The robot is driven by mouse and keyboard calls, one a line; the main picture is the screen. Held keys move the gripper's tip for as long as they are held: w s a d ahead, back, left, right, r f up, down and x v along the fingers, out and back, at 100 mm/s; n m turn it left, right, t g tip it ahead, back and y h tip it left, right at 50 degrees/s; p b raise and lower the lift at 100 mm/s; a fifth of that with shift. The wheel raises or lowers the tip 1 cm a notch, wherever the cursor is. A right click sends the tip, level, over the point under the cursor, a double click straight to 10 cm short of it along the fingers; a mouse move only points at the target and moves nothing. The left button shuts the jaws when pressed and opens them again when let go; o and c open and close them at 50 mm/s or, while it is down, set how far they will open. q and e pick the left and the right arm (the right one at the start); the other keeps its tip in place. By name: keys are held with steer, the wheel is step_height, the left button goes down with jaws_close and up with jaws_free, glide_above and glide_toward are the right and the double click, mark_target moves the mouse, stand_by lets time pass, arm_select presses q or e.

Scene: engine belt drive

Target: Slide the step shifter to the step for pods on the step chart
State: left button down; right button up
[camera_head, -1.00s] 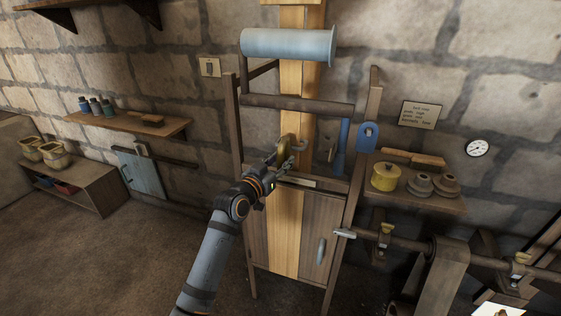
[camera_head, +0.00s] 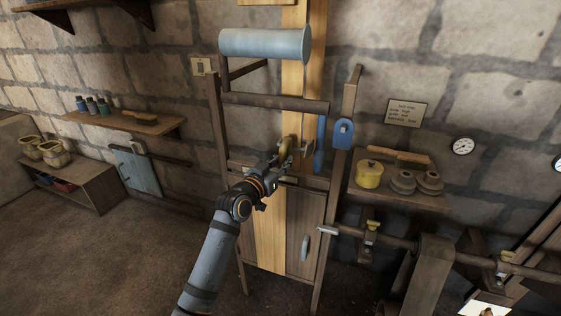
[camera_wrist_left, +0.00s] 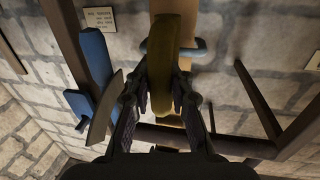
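The step shifter is a brass-coloured curved piece (camera_head: 286,148) in front of the tan belt (camera_head: 294,80), below the horizontal wooden bar. In the left wrist view it is the thick olive-brass piece (camera_wrist_left: 165,65) between my fingers. My left gripper (camera_head: 283,163) has a finger close against each side of it and appears shut on it; part of the contact is hidden. My right gripper is not in view.
A blue lever (camera_head: 320,145) and a blue bracket (camera_head: 343,132) stand just right of the shifter. A shelf (camera_head: 400,198) at right holds a yellow pot (camera_head: 369,174) and grey stepped pieces. A wooden cabinet door (camera_head: 305,235) is below.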

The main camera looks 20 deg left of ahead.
arm_select(q)
steer(key=shift+d+f, duration=0.2)
steer(key=shift+d, duration=0.25)
steer(key=shift+a+f, duration=0.15)
steer(key=shift+a, duration=0.1)
steer(key=c, duration=1.7)
jaws_free()
steer(key=shift+o, duration=1.2)
steer(key=shift+d, duration=0.1)
steer(key=shift+o, duration=1.3)
steer(key=shift+s+d+r, duration=0.1)
steer(key=shift+s+r, duration=0.05)
steer(key=shift+r, duration=0.15)
steer(key=shift+v, duration=5.95)
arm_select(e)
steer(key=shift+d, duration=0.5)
